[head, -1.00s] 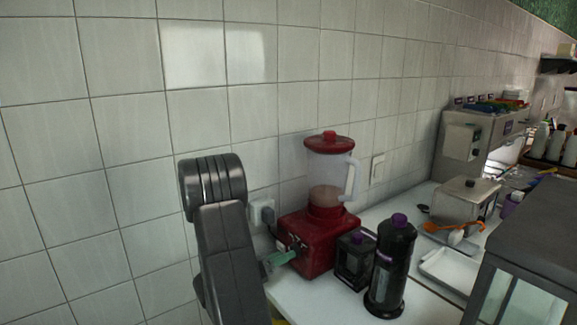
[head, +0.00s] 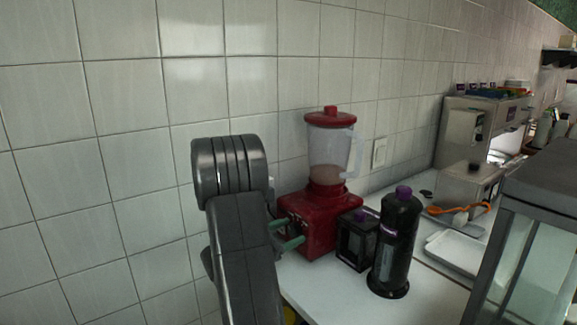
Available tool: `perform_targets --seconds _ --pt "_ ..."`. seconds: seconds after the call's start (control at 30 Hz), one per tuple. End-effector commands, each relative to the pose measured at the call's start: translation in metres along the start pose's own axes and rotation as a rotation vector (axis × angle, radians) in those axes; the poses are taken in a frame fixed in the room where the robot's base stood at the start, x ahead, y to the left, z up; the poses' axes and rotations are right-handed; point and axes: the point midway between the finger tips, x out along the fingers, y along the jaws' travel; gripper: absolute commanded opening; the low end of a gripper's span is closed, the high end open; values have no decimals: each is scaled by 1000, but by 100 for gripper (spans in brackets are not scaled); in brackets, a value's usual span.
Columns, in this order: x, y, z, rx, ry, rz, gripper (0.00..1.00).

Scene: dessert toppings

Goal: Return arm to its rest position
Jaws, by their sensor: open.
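My dark grey arm rises in the left-middle of the head view, bent at its top. My gripper (head: 291,234) shows only as two green fingers sticking out to the right from behind the arm. The fingers are apart, with nothing visible between them. They appear in front of the red blender base (head: 318,229); I cannot tell how far they are from it. The rest of the gripper is hidden by my arm.
The blender jug (head: 330,150) with its red lid stands at the tiled wall. A black box (head: 357,240) and a black bottle (head: 395,245) stand to its right on the white counter (head: 325,297). A white tray (head: 455,253) and a glass-sided case (head: 515,260) are further right.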

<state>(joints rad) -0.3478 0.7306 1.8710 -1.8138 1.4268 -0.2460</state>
Motion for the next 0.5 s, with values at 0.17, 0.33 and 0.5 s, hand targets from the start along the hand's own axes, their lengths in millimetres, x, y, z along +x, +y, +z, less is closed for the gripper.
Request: perform_targets --seconds 0.17,0.33,0.5 --pt "0 -1 -3 176 0 0 59" --pt "0 -1 -3 335 0 1 59" --pt "0 -1 -2 463 0 1 59"
